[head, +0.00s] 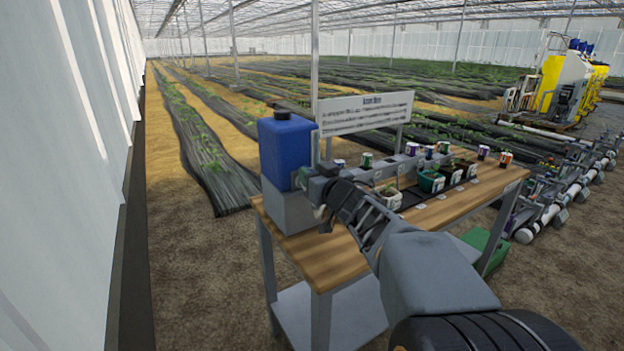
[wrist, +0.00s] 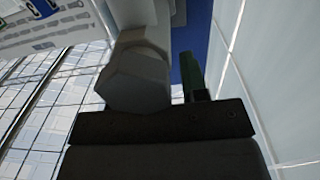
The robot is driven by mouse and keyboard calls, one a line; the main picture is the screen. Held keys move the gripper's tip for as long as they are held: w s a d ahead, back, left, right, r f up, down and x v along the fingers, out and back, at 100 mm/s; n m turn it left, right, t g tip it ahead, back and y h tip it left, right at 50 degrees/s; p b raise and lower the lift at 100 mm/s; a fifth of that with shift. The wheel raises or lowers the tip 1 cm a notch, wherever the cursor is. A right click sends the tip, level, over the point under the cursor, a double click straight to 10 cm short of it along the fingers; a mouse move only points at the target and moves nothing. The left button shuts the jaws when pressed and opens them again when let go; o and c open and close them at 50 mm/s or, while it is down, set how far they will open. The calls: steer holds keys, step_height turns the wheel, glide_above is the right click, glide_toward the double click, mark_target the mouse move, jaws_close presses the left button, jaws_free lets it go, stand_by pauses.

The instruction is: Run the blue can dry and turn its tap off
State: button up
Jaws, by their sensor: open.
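The blue can (head: 286,148) stands upright on a grey block (head: 286,207) at the left end of the wooden bench, with a dark cap on top. Part of its blue side shows in the wrist view (wrist: 193,40). My gripper (head: 318,205) is open in front of the can's lower right side. In the wrist view a pale faceted piece (wrist: 137,76) and a dark green upright piece (wrist: 194,75) stand beyond the dark gripper body. The tap cannot be made out clearly; my gripper covers that area. Whether the jaws touch it cannot be told. The can's liquid level is not visible.
The wooden bench (head: 333,258) carries a white pot (head: 389,198), a green pot (head: 431,182) and several small cans to the right. A lettered sign (head: 365,112) stands behind. A green box (head: 484,250) sits below the bench. Pipework (head: 560,205) lies at right.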

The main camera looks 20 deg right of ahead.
steer(key=shift+w, duration=0.55)
jaws_close()
